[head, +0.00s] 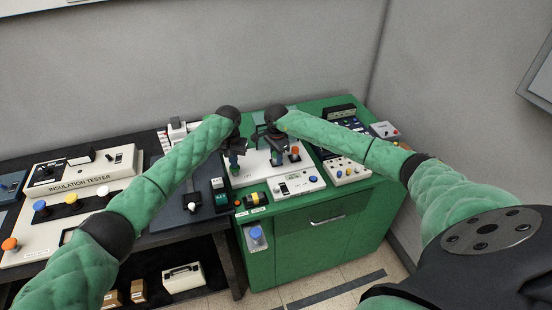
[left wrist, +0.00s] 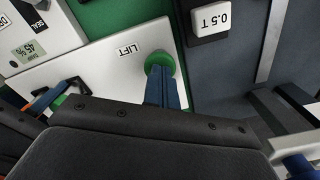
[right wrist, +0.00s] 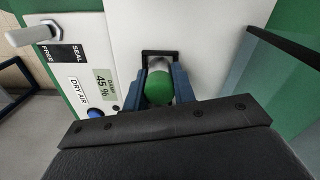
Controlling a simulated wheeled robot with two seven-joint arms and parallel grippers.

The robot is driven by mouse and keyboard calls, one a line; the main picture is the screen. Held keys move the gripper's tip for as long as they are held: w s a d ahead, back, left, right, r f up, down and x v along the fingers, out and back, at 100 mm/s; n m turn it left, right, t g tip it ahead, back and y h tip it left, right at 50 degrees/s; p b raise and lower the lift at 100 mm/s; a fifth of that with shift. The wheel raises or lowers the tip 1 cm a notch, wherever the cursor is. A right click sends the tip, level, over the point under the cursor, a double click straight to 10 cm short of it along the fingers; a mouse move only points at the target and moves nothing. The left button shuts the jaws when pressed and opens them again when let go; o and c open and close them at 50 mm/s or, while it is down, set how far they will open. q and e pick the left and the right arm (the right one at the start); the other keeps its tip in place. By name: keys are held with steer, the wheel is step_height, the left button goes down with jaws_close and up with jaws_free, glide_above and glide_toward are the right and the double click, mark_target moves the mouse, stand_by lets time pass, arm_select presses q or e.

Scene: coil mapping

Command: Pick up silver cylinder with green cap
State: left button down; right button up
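The silver cylinder with the green cap (right wrist: 158,90) shows in the right wrist view, standing in a dark-rimmed opening in a white panel. My right gripper (right wrist: 160,80) has its blue fingers close against both sides of the cap; the cylinder shows only as a short silver piece behind it. In the head view my right gripper (head: 275,158) is over the white panel, and the cylinder is not clear there. My left gripper (left wrist: 163,72) has its fingers together at a round green button (left wrist: 160,53) beside a LIFT label. In the head view my left gripper (head: 233,165) is left of the right one.
The green cabinet (head: 262,265) bears several devices. A dark bench with an insulation tester (head: 110,177) stands at left. A clear upright pane (right wrist: 285,75) is near my right gripper.

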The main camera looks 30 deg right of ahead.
steer(key=shift+c, duration=1.3)
steer(key=shift+r, duration=0.1)
step_height(320, 180, up, 9)
steer(key=shift+r, duration=0.2)
steer(key=shift+s+a+r, duration=0.1)
steer(key=shift+s+r, duration=0.4)
steer(key=s+a+r, duration=0.2)
steer(key=s+r, duration=0.2)
steer(key=s, duration=0.3)
steer(key=shift+s+r, duration=0.25)
steer(key=shift+s, duration=0.15)
arm_select(q)
step_height(320, 180, up, 8)
stand_by(0.4)
stand_by(0.4)
